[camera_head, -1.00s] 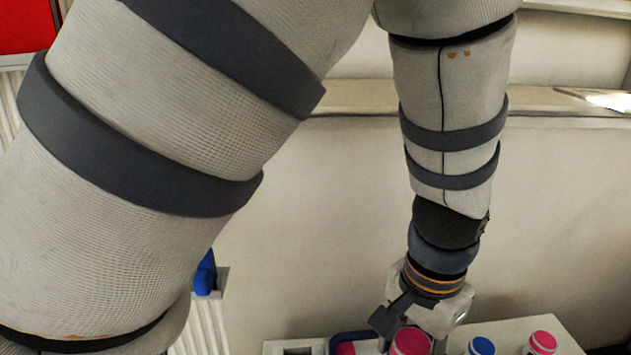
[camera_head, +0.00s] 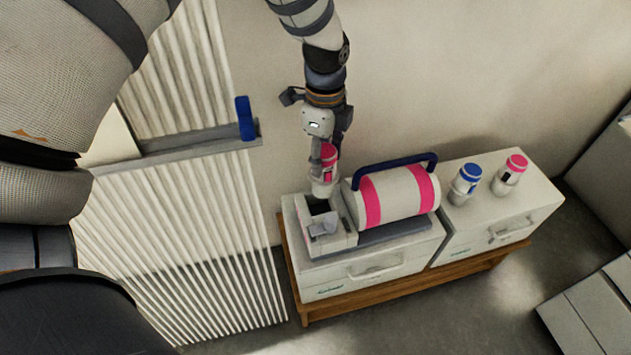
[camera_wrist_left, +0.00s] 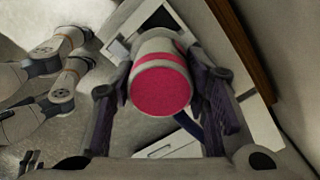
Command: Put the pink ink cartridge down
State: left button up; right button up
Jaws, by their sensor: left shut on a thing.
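The pink ink cartridge (camera_head: 328,160), white with a pink band and pink top, is upright in my left gripper (camera_head: 326,166). In the left wrist view its round pink end (camera_wrist_left: 160,90) faces the camera between the two dark fingers. My left gripper is shut on it. Its lower end is just above or at the edge of the dark square opening (camera_head: 319,207) in the grey-white machine (camera_head: 345,238); I cannot tell if it touches. My right gripper is not in view.
A white drum with pink bands (camera_head: 395,197) and a blue handle lies right beside the opening. A blue-capped cartridge (camera_head: 466,182) and another pink-capped cartridge (camera_head: 511,174) stand on the right white cabinet (camera_head: 500,212). A ribbed panel (camera_head: 190,240) stands left; the wall is behind.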

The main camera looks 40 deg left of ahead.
aim_at(320, 187)
pick_arm(q)
jog(key=shift+m, duration=0.3)
jog(key=f, duration=0.6)
jog(key=f+b, duration=0.1)
jog(key=f, duration=0.3)
jog(key=shift+w+a+f, duration=0.1)
jog(key=shift+a, duration=0.25)
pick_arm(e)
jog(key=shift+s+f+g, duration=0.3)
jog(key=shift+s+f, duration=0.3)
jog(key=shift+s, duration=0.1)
pick_arm(q)
jog(key=shift+f, duration=0.2)
jog(key=o, duration=1.3)
jog(key=shift+c, duration=0.2)
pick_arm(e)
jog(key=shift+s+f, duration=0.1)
pick_arm(q)
jog(key=shift+r, duration=0.1)
notch_tip(320, 187, up, 11)
jog(key=shift+r+p, duration=0.1)
jog(key=shift+p, duration=0.55)
jog(key=shift+r, duration=0.55)
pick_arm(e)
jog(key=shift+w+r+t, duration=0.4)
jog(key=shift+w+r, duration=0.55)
